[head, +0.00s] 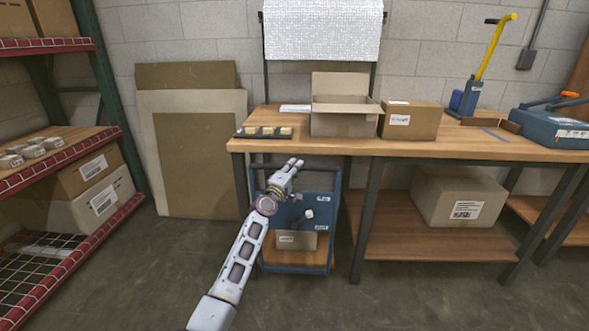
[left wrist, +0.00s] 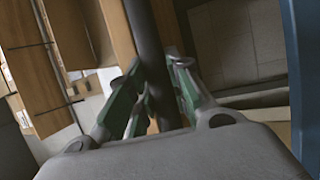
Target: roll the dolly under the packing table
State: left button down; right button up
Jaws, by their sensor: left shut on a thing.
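The blue dolly (head: 323,207) stands on the floor by the left end of the packing table (head: 420,148), just below the tabletop's front edge in the head view. It has a wooden deck, and a carton (head: 297,240) sits low on it. I cannot tell how far it is beneath the tabletop. My left gripper (head: 293,166) is at the dolly's upper part. In the left wrist view its fingers (left wrist: 155,90) are shut around a dark round bar (left wrist: 147,38), seemingly the dolly's handle. The hand and arm hide part of the dolly. My right gripper is out of view.
A dark table leg (head: 366,220) stands close to the dolly's right side. Right of it, a low shelf (head: 400,240) holds a large carton (head: 455,195). Cardboard sheets (head: 195,150) lean on the wall at left. A red-edged rack (head: 112,205) stands further left. The floor in front is clear.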

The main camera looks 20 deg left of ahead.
pick_arm(q)
jog(key=shift+a+r, duration=0.15)
jog(key=shift+a, duration=0.05)
jog(key=c, duration=1.6)
grip_release()
jog(key=shift+w, duration=0.1)
jog(key=shift+c, duration=0.2)
jog(key=o, duration=0.3)
jog(key=shift+w+f, duration=0.2)
jog(key=shift+o, duration=0.2)
jog(key=shift+s+d, duration=0.1)
jog(key=shift+s, duration=0.1)
jog(key=v, duration=1.1)
jog(key=shift+s, duration=0.35)
jog(key=shift+s+f, duration=0.1)
jog(key=shift+f, duration=0.1)
